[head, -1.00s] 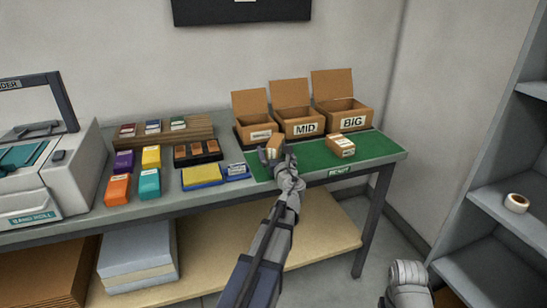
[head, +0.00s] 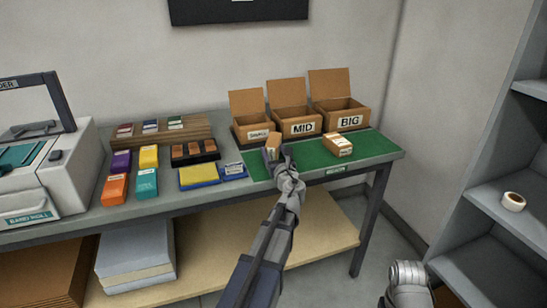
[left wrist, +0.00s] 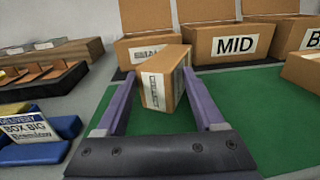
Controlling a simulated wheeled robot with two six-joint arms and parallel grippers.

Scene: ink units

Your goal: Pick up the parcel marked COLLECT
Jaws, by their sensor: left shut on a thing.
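My left gripper (head: 277,156) is shut on a small brown parcel (head: 272,142) at the left part of the green mat (head: 306,155). In the left wrist view the parcel (left wrist: 153,84) sits turned between the purple fingers of the gripper (left wrist: 160,90). A white label with dark print faces the camera, but I cannot read it clearly. I cannot tell whether the parcel touches the mat. A second brown parcel (head: 338,145) with a white label lies on the right part of the mat; its print is too small to read.
Open boxes stand behind the mat: a small one (head: 259,134), MID (head: 302,128) and BIG (head: 349,121). A blue and yellow pad (head: 199,176), coloured packets and a grey machine (head: 50,180) fill the left. Shelves with a tape roll (head: 513,201) stand right.

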